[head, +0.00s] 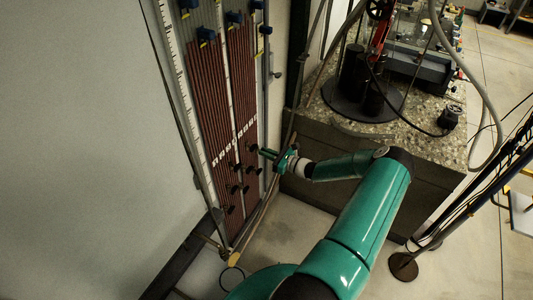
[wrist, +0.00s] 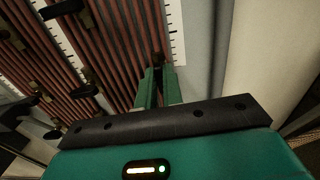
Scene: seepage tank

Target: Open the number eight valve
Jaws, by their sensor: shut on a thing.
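The panel of brown-red tubes (head: 205,85) stands upright against the wall in the head view, with several small black valves (head: 236,189) on its lower part. My green gripper (head: 266,153) reaches the panel's right edge from the right. It is shut on a black valve handle (head: 253,148), the upper right one of the group. In the wrist view the two green fingers (wrist: 158,78) close on this dark handle (wrist: 157,59), which they largely hide. Other black valves (wrist: 84,84) show to the left. The numbers are too small to read, so I cannot tell which valve is number eight.
White number tags (head: 222,155) run across the tubes. Blue clamps (head: 206,34) sit at the panel's top. A stone-topped bench (head: 430,150) with dark apparatus stands right of the panel. A thin pole on a round base (head: 403,266) stands at lower right. Some floor between is clear.

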